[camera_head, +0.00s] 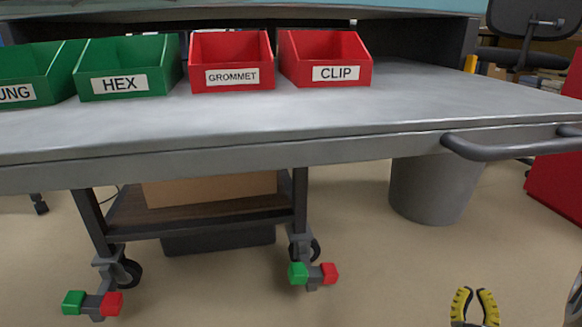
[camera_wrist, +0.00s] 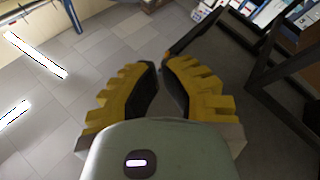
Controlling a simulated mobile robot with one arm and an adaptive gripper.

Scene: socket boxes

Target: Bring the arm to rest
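My gripper (camera_head: 474,292) shows at the lower right of the head view, in front of the workbench and below its top. The floor lies beyond the fingertips. Most of my arm is out of view.
A grey workbench (camera_head: 420,95) carries green bins, one labelled HEX (camera_head: 120,58), and red bins labelled GROMMET (camera_head: 232,75) and CLIP (camera_head: 330,60). A rail handle (camera_head: 500,150) juts from its front.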

